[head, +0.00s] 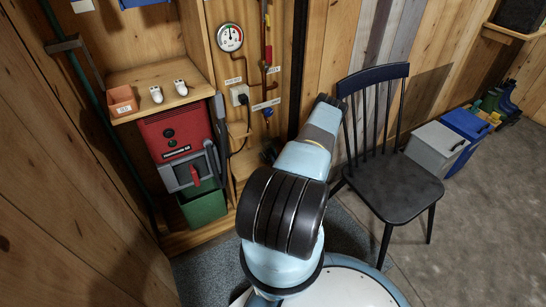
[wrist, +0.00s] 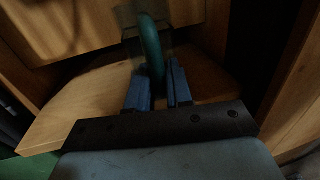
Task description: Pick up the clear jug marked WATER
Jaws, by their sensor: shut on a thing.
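The clear jug (wrist: 183,45) shows in the wrist view at the top middle, as a dim see-through body with a teal curved handle (wrist: 151,45). Its WATER marking cannot be read. My gripper (wrist: 158,82) has its two blue fingers on either side of the lower handle, shut on it. A pale wooden shelf (wrist: 75,120) is behind and below the fingers; I cannot tell whether the jug touches it. In the head view my arm hides the gripper and the jug.
A red and grey machine (head: 178,137) with a green bin (head: 204,208) stands left of my arm. A black chair (head: 385,185) stands close on the right. Grey and blue bins (head: 437,147) are beyond it. Open floor (head: 480,240) lies at right.

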